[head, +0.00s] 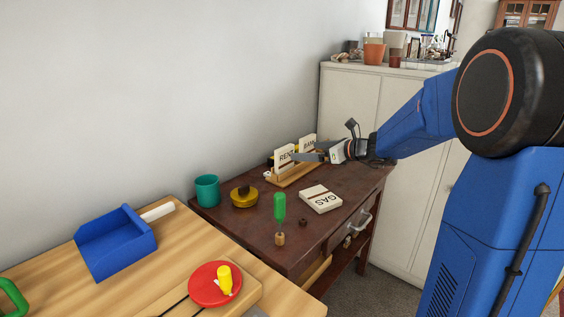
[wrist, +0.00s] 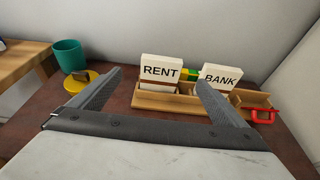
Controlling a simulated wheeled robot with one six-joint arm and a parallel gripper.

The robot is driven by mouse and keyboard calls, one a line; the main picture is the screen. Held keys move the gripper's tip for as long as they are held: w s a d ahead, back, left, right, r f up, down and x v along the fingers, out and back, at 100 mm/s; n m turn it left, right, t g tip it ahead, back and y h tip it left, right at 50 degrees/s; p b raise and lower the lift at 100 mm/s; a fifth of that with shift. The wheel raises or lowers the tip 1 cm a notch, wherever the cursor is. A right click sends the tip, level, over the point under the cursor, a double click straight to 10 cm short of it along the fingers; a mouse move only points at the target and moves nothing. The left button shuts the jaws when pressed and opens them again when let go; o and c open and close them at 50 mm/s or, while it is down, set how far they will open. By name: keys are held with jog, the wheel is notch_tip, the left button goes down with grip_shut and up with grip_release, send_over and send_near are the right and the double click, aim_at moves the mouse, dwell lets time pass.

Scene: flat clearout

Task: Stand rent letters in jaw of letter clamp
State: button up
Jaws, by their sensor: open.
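The rent letters (wrist: 161,72), a white block marked RENT, stand upright in the left part of a wooden rack (wrist: 165,101); they also show in the head view (head: 284,158). My gripper (wrist: 158,80) is open, its fingers spread to either side of the rent letters in the wrist view, with nothing held. In the head view my gripper (head: 305,157) is beside the rack, at its right. Whether the fingers touch the letters I cannot tell. No part is clearly recognisable as the letter clamp; a red piece (wrist: 261,116) sits at the rack's right front.
Bank letters (wrist: 219,77) stand right of the rent letters, with something yellow and green behind. A GAS block (head: 320,199) lies flat on the dark table. A teal cup (head: 207,190), yellow round item (head: 244,197) and green-handled tool (head: 279,208) stand nearby. The wall is close behind.

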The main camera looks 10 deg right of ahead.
aim_at(286, 152)
jog(key=x, duration=1)
jog(key=shift+x, duration=3.3)
jog(key=shift+w+d, duration=0.1)
jog(key=shift+d, duration=0.1)
jog(key=c, duration=1.2)
